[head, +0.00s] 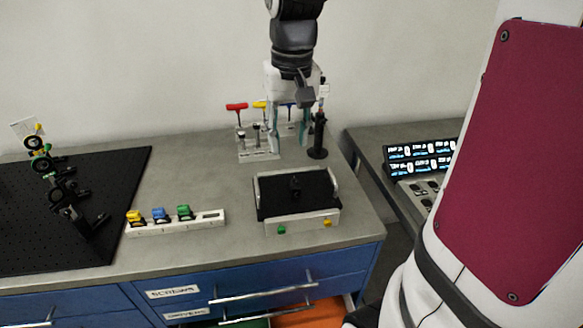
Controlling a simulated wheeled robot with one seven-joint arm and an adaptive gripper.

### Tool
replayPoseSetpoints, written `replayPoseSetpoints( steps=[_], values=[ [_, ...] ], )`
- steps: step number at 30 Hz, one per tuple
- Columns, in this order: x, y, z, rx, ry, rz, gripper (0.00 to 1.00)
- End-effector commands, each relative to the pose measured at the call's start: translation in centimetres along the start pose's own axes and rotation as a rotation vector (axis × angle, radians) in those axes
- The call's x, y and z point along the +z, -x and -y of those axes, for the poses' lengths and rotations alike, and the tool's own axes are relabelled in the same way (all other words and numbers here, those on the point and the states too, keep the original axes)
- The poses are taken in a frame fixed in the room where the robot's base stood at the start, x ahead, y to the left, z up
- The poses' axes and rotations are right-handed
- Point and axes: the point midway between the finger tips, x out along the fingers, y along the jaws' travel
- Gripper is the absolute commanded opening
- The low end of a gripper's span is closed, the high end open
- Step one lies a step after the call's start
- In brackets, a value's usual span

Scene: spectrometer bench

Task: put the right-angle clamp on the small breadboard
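The small breadboard (272,206) is a black plate on a pale base with side handles, near the right front of the bench. A small black part (295,187), which looks like the right-angle clamp, sits upright near its middle. It is too small to make out in detail. My gripper (289,145) points down above and behind the breadboard, in front of the tool rack. Its two fingers are apart, with nothing visible held between them. It does not touch the black part.
A rack (257,155) of coloured-handle tools stands behind, with a black post (318,135) beside it. A white holder (150,229) with yellow, blue and green mounts lies left of the breadboard. A large black breadboard (105,180) carries optics at far left. Control panels (422,158) stand right.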

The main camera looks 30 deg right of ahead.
Motion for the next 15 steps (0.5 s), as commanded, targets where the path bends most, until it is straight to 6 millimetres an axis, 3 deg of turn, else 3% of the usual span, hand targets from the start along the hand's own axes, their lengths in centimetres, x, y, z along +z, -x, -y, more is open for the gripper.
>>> replayPoseSetpoints(
  steps=[1,6,12,15],
  values=[
    [1.6,1.3,0.8,-0.007,0.031,-0.039,0.38],
    [6.9,3.9,2.7,-0.026,0.127,-0.146,0.38],
    [12.7,5.0,3.9,-0.049,0.230,-0.263,0.38],
    [14.6,4.9,4.1,-0.057,0.266,-0.305,0.38]
  ],
)
